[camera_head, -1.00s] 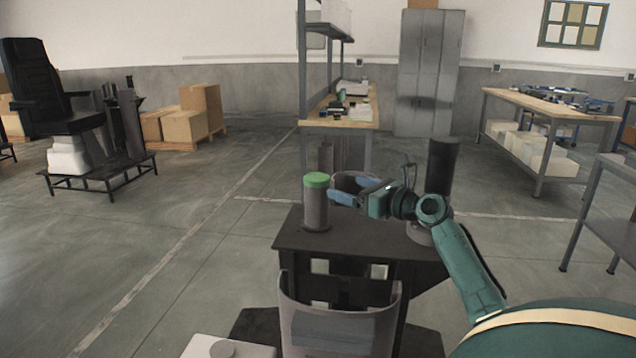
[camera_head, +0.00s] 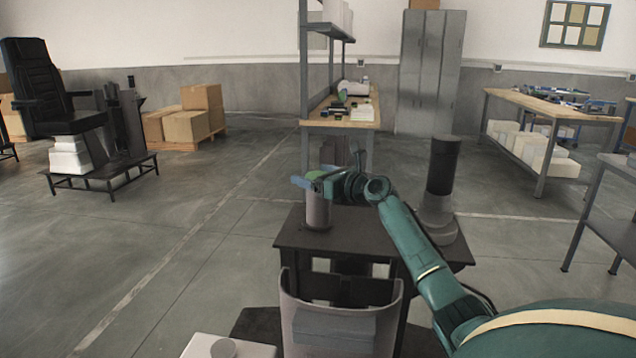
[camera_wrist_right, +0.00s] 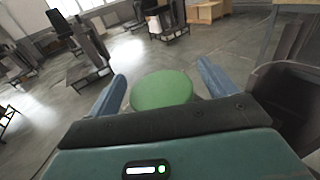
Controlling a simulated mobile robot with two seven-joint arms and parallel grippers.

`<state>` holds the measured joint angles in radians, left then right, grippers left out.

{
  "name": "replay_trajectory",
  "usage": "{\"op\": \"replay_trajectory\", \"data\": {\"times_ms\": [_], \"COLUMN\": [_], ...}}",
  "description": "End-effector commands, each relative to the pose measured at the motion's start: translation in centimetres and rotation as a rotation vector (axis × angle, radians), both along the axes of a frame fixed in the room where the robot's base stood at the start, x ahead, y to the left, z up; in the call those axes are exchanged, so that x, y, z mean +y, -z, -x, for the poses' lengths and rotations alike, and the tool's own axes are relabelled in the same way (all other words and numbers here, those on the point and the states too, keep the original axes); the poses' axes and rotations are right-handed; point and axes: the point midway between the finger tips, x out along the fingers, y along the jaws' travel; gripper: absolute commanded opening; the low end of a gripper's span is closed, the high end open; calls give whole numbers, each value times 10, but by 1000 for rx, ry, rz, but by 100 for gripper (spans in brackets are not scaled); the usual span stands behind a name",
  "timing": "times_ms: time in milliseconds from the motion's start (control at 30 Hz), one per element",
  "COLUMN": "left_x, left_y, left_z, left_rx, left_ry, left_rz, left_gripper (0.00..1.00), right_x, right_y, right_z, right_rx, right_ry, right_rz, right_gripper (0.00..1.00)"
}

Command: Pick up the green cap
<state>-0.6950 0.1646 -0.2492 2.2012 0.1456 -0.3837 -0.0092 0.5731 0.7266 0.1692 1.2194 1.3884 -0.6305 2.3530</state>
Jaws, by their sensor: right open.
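The green cap (camera_head: 318,175) sits on top of a grey cylindrical column (camera_head: 318,209) on the dark table; my right gripper partly hides it in the head view. In the right wrist view the green cap (camera_wrist_right: 161,90) shows as a round disc between the two blue fingers. My right gripper (camera_head: 308,183) is open at the cap, with one finger on either side. In the right wrist view the fingers (camera_wrist_right: 163,88) stand apart from the cap's edges, with small gaps. My left gripper is not in view.
The dark table (camera_head: 350,241) bears a taller column (camera_head: 442,165) with a black upper part, right of my arm. A grey curved-back piece (camera_head: 340,325) stands in front. A workbench (camera_head: 345,122) is behind. Open floor lies to the left.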

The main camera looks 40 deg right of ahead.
Motion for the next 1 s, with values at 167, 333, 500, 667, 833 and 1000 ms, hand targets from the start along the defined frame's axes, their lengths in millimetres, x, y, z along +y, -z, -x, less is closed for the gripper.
{"op": "replay_trajectory", "data": {"times_ms": [167, 333, 500, 667, 833, 1000], "left_x": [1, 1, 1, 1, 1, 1], "left_y": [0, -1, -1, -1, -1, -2], "left_z": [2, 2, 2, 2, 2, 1], "left_rx": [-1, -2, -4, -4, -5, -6], "left_ry": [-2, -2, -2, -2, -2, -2], "left_rz": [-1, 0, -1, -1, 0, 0], "left_gripper": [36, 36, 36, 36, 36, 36], "right_x": [1, 1, 1, 1, 1, 1], "right_y": [0, 1, 1, 1, 0, 1], "right_z": [-10, -10, -10, -9, -9, -9], "right_rx": [-1, 0, 0, 0, 0, 0], "right_ry": [0, 0, 0, 0, 0, 0], "right_rz": [0, 1, 1, 1, 1, 1], "right_gripper": [84, 84, 73, 60, 46, 32]}}
